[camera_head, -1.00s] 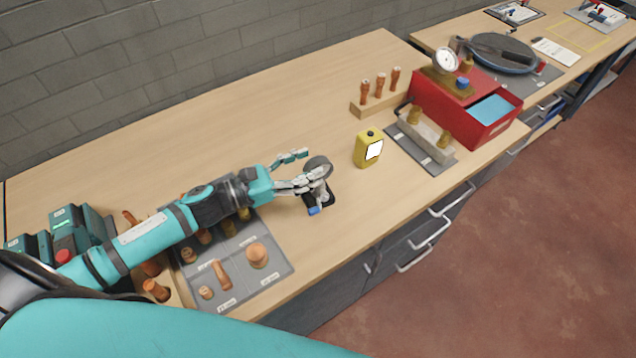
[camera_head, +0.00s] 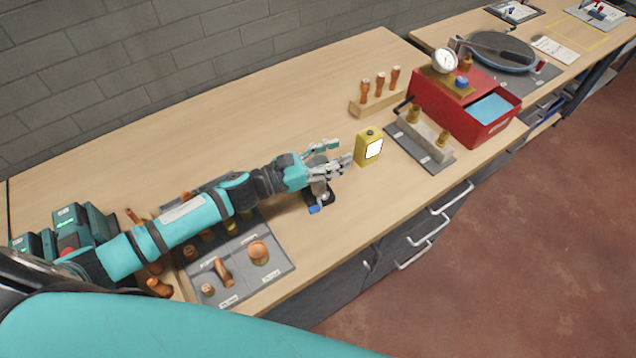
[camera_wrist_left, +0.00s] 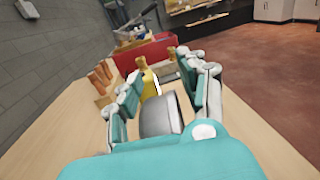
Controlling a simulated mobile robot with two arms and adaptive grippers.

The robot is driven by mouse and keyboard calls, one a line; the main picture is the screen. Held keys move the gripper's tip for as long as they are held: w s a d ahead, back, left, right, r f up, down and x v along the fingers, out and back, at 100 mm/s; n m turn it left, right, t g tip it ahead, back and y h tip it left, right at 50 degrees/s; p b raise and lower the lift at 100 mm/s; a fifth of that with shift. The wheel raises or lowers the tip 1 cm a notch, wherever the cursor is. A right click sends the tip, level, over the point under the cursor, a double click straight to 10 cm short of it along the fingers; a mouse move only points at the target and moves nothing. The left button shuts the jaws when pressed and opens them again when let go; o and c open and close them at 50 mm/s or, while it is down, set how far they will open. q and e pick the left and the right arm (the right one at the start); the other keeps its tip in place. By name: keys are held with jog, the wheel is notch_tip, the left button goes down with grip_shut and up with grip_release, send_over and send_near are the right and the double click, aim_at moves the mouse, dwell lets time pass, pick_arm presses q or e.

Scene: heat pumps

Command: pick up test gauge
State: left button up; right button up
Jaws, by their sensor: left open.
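A round grey gauge-like body (camera_wrist_left: 160,117) sits between the fingers of my left gripper (camera_wrist_left: 168,82) in the left wrist view; the fingers are spread on both sides of it. In the head view my left gripper (camera_head: 341,153) covers most of this body. Its small black base (camera_head: 320,200) with a blue part shows just below the hand on the bench. I cannot tell whether the fingers touch it. Another gauge with a white dial (camera_head: 445,61) stands on the red box. My right gripper is not in view.
A yellow meter (camera_head: 368,147) stands close beyond my fingertips. Behind it are a wooden block with copper fittings (camera_head: 378,103), a grey plate with a manifold (camera_head: 425,141) and the red box (camera_head: 492,128). Fittings lie on a grey mat (camera_head: 245,280) nearer me. The back-left bench is clear.

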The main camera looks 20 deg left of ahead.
pick_arm(q)
grip_shut()
jog(key=shift+w+r, duration=0.1)
jog(key=shift+r, duration=0.05)
dwell(0.4)
